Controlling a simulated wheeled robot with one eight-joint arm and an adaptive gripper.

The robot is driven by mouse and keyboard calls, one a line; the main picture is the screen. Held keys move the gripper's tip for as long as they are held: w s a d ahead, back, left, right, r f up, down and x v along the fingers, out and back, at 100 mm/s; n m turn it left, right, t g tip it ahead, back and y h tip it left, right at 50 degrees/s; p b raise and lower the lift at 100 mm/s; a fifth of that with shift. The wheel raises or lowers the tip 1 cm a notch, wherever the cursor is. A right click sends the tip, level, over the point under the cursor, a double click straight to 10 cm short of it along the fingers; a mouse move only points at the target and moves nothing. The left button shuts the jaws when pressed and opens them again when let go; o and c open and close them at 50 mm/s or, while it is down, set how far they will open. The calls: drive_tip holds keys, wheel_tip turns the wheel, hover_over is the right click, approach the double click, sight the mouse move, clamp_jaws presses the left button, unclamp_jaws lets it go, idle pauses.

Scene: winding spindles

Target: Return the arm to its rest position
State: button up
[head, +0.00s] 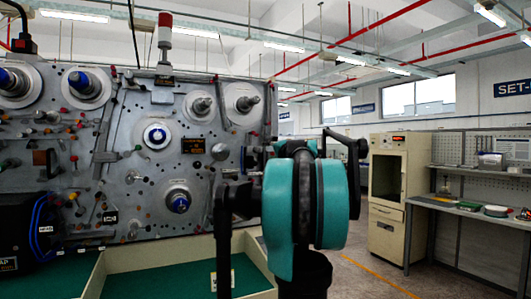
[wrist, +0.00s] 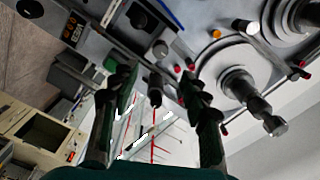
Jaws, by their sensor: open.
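My gripper (wrist: 157,76) shows in the wrist view with its two dark fingers spread apart and nothing between them. Beyond the fingers is the grey winding machine panel (wrist: 200,28), with a metal spindle (wrist: 240,88) to the right of the fingers. I cannot tell the gap between fingers and panel. In the head view my teal and black arm (head: 338,205) is folded up in the middle, in front of the panel's right edge. My gripper is not clearly visible there.
The winding machine (head: 110,200) fills the left of the head view, with several spindles (head: 203,105). A cream tray with a green floor (head: 155,281) lies below it. A beige cabinet (head: 388,190) and grey workbench (head: 470,212) stand at the right. Open floor (head: 350,275) lies between.

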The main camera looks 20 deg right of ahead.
drive_tip(key=shift+s, duration=0.3)
drive_tip(key=s+a+f+n+g+y, duration=0.1)
drive_tip(key=s+a+f+n+g, duration=0.25)
drive_tip(key=a+f, duration=0.6)
drive_tip(key=s+a+f+n+g+y, duration=0.2)
drive_tip(key=s+a+f, duration=0.35)
drive_tip(key=f, duration=0.65)
drive_tip(key=s+a+f+n+g+y, duration=0.1)
drive_tip(key=s+a+f+n+g, duration=0.15)
drive_tip(key=a+f, duration=0.75)
drive_tip(key=s+f+n+g+h, duration=0.4)
drive_tip(key=s+f+g, duration=0.1)
drive_tip(key=s+f, duration=2.2)
drive_tip(key=shift+s+f+g+h, duration=0.25)
drive_tip(key=shift+s+g+h, duration=0.05)
drive_tip(key=shift+g, duration=0.1)
